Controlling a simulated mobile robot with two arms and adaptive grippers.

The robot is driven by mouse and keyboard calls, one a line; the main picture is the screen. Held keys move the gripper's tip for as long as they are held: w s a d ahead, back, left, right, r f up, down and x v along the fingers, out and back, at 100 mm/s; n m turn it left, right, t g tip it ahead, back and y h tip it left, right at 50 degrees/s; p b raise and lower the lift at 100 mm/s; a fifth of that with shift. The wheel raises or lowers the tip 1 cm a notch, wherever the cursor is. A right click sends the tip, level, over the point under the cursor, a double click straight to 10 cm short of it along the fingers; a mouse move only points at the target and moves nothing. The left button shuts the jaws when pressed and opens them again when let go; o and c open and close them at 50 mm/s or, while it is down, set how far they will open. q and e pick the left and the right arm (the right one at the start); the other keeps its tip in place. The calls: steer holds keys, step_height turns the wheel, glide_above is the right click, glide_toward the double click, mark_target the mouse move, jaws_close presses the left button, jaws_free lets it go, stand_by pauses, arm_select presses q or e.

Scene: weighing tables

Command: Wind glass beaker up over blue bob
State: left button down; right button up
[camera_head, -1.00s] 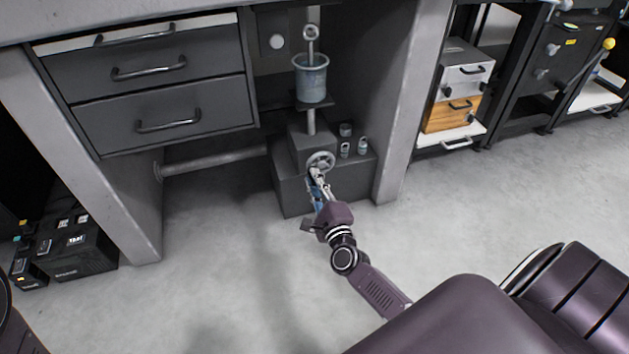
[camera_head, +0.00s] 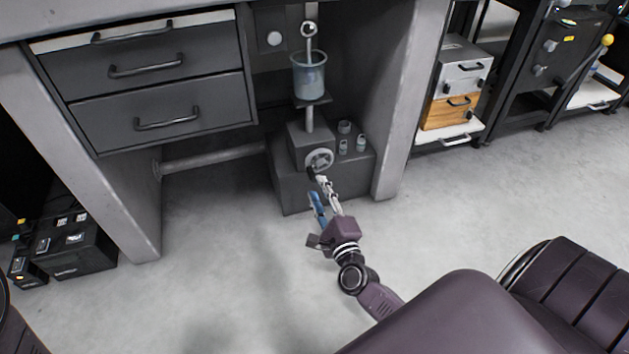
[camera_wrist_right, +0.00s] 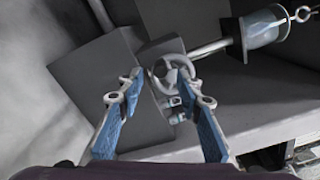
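The glass beaker (camera_head: 309,78) stands upright on a small platform on a post, under the table. A rod with a ring (camera_head: 309,29) rises above its mouth; the blue bob cannot be told apart inside the bluish beaker. The beaker also shows in the right wrist view (camera_wrist_right: 262,30). Below the platform is a spoked handwheel (camera_head: 319,160) on the front of a grey block, seen again in the wrist view (camera_wrist_right: 177,74). My right gripper (camera_head: 325,181) is open just in front of and below the wheel, its fingers apart and empty. My left gripper is out of view.
Small metal weights (camera_head: 344,146) sit on the grey base right of the wheel. Drawers (camera_head: 160,95) hang at the left and a table leg (camera_head: 400,110) stands at the right. A dark box (camera_head: 75,250) is on the floor at left. The floor in front is clear.

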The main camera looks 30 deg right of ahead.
steer(key=v, duration=0.6)
steer(key=shift+s, duration=0.35)
steer(key=shift+a, duration=0.15)
